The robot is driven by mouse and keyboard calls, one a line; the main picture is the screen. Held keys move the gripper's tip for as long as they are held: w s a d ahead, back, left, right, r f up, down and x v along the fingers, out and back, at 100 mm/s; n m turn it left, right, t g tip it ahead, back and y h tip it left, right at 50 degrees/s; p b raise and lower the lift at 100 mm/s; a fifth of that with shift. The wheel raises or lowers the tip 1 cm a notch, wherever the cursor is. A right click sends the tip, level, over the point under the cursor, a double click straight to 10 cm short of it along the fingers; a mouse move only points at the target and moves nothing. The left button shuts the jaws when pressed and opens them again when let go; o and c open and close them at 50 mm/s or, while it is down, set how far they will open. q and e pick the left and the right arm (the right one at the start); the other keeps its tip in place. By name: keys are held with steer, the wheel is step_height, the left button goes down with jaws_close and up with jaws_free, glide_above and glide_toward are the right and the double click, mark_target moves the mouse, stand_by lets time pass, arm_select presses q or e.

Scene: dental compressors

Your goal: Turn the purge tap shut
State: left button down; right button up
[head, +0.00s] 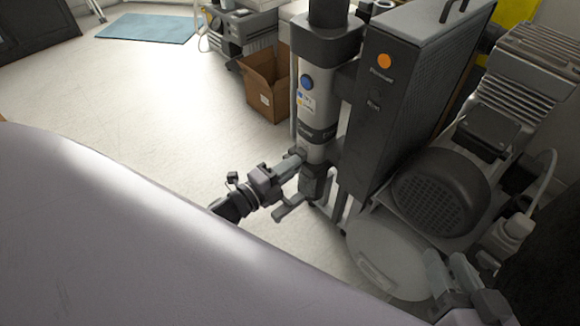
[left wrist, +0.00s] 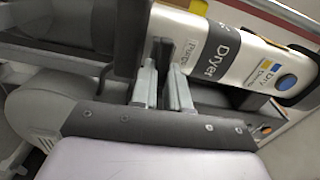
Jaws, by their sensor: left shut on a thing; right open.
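The white dryer column (head: 313,110) stands upright in the head view. The left wrist view shows its "Dryer" and "Purge" lettering (left wrist: 222,52). My left gripper (head: 296,161) reaches the column's lower part from the left. In the left wrist view, its two fingers (left wrist: 163,75) are close together around a narrow dark piece by the "Purge" lettering, which appears to be the purge tap (left wrist: 161,53). The fingers hide much of the tap, and its turn angle cannot be told. My right gripper (head: 448,268) is open and empty at the lower right of the head view.
A dark cabinet (head: 405,90) with an orange light stands just right of the column. A compressor with a black round cover (head: 440,190) and a pale tank (head: 390,262) are further right. An open cardboard box (head: 266,85) sits behind. The floor to the left is clear.

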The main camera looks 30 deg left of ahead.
arm_select(q)
steer(key=shift+f+m, duration=0.1)
steer(key=shift+m, duration=0.3)
arm_select(e)
steer(key=shift+s+d+f, duration=0.15)
steer(key=shift+f, duration=0.1)
arm_select(q)
steer(key=c, duration=1.1)
jaws_free()
steer(key=p+v, duration=0.2)
steer(key=v, duration=0.5)
steer(key=shift+s, duration=0.1)
arm_select(e)
steer(key=shift+w+a+g, duration=0.2)
steer(key=shift+a+g, duration=0.3)
steer(key=shift+a, duration=0.25)
steer(key=shift+r+y, duration=0.2)
steer(key=shift+y, duration=0.1)
